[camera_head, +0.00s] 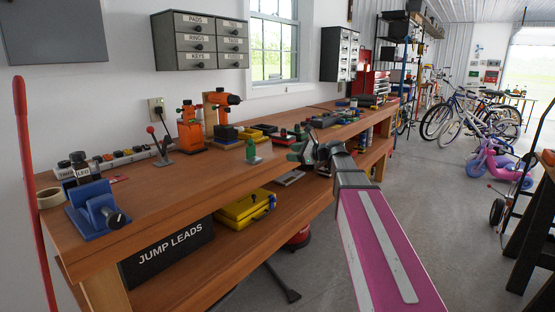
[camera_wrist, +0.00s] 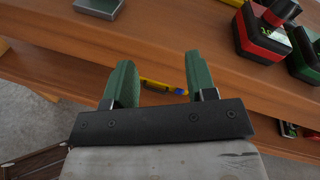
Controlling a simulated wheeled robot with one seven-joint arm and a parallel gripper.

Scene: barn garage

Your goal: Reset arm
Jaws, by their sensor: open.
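My gripper (camera_head: 302,150) is at the front edge of the wooden workbench (camera_head: 150,203), at the end of my outstretched arm. In the wrist view, my gripper (camera_wrist: 158,68) shows two green fingers spread apart with nothing between them. The gap looks onto the bench's front edge and the lower shelf. My pink arm link runs from the gripper toward the bottom right in the head view.
Red-black (camera_wrist: 262,38) and green-black blocks lie on the bench close by. A yellow case (camera_head: 243,208) is on the lower shelf. Bikes (camera_head: 475,115) stand far right; the floor (camera_head: 440,190) between is clear.

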